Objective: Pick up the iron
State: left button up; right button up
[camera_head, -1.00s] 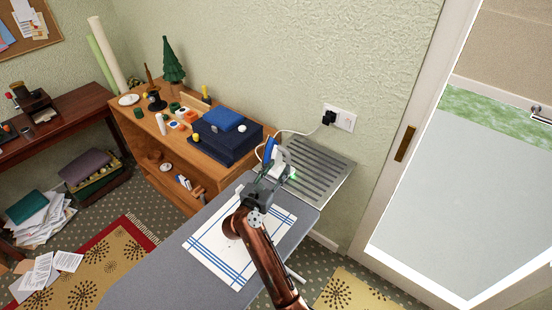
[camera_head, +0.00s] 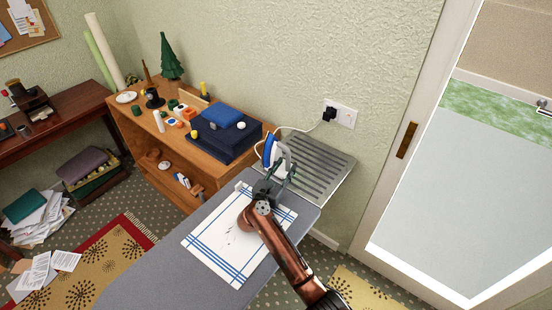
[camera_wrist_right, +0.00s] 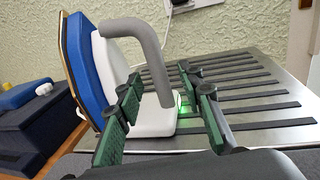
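The iron (camera_head: 276,153) has a blue and white body and a grey handle. It stands upright on its heel on the slatted metal rest (camera_head: 321,172) at the end of the ironing board. It also shows in the right wrist view (camera_wrist_right: 105,72), tilted in the picture. My right gripper (camera_head: 277,180) is just in front of the iron. In the right wrist view its green-padded fingers (camera_wrist_right: 160,88) are apart, and the handle shows in the gap between them. I cannot tell how deep the handle sits there. My left gripper is not in view.
The ironing board (camera_head: 160,262) carries a white cloth with blue stripes (camera_head: 225,250). A cord runs from the iron to the wall socket (camera_head: 341,116). A wooden shelf (camera_head: 203,158) with a dark blue box (camera_head: 222,138) and small items stands left of the iron.

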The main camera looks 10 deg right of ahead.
jog(key=shift+w+d, duration=0.2)
jog(key=shift+w, duration=0.05)
jog(key=shift+c, duration=0.7)
grip_shut()
jog(key=shift+r, duration=0.2)
